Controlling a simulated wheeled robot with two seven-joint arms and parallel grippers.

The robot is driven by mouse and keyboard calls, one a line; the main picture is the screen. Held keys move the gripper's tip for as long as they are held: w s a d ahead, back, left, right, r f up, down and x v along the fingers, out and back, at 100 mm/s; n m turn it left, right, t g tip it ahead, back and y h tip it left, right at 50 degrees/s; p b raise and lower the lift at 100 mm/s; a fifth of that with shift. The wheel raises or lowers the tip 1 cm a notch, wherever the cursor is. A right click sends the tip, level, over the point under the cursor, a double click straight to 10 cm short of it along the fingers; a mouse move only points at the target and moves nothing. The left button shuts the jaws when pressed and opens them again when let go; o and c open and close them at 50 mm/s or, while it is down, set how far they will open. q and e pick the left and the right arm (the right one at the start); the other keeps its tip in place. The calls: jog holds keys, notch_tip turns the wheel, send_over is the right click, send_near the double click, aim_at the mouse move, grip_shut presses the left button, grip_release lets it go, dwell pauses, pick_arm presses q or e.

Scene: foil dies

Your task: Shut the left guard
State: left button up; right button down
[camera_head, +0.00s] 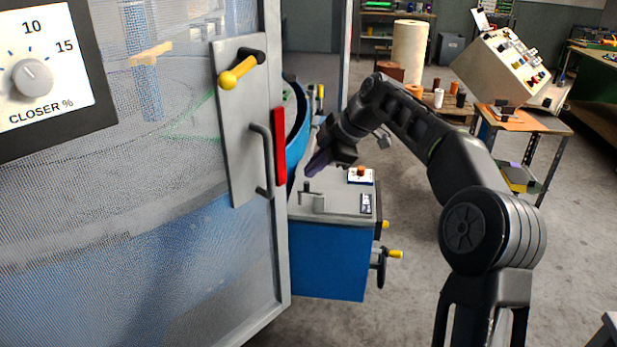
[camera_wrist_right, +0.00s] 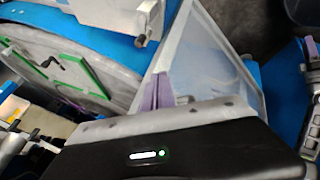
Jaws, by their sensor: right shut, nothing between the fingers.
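The guard, a mesh panel in a grey frame (camera_head: 271,235), fills the left of the head view and stands swung out toward me. Its free edge carries a grey plate (camera_head: 236,130) with a yellow-knobbed lever (camera_head: 238,73), a dark bar handle (camera_head: 264,160) and a red strip (camera_head: 280,146). My right gripper (camera_head: 318,163) is shut and empty, right of this edge and apart from the handle in the picture. In the right wrist view its purple fingers (camera_wrist_right: 163,92) overlap a framed see-through panel (camera_wrist_right: 222,62); contact cannot be told. My left gripper is not in view.
A blue cabinet (camera_head: 328,262) with a grey top, a small push-button box (camera_head: 361,176) and yellow-handled cranks stands below my right gripper. A closer dial panel (camera_head: 45,75) is at upper left. A sloped console (camera_head: 500,65) stands on a table at right. Open floor lies between.

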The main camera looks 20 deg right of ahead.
jog(key=s+d+r, duration=0.2)
jog(key=d+r, duration=0.1)
jog(key=r, duration=0.2)
jog(key=shift+s+d, duration=0.15)
jog(key=shift+d, duration=0.2)
jog(key=shift+f, duration=0.1)
jog(key=w+a+f+m+g, duration=0.1)
jog(key=a+f+m, duration=0.3)
jog(key=f, duration=0.7)
jog(key=w+a+f+m, duration=0.1)
jog(key=a+f, duration=0.4)
jog(key=f, duration=0.6)
jog(key=s+a+f+m+g, duration=0.15)
jog(key=s+a+f, duration=0.25)
jog(key=f, duration=0.5)
jog(key=s+a+f+m, duration=0.3)
jog(key=a+f, duration=0.2)
jog(key=f, duration=0.3)
jog(key=s+a+f+m+g, duration=0.1)
jog(key=s+a+f+m, duration=0.1)
jog(key=s+a+f, duration=0.35)
jog(key=s+a+f+m+g, duration=0.1)
jog(key=s+a+f+m, duration=0.1)
jog(key=s+f, duration=0.6)
jog(key=s+a+m, duration=0.2)
jog(key=s+m, duration=0.2)
jog(key=s, duration=1.3)
jog(key=shift+a+f, duration=0.15)
jog(key=shift+a, duration=0.2)
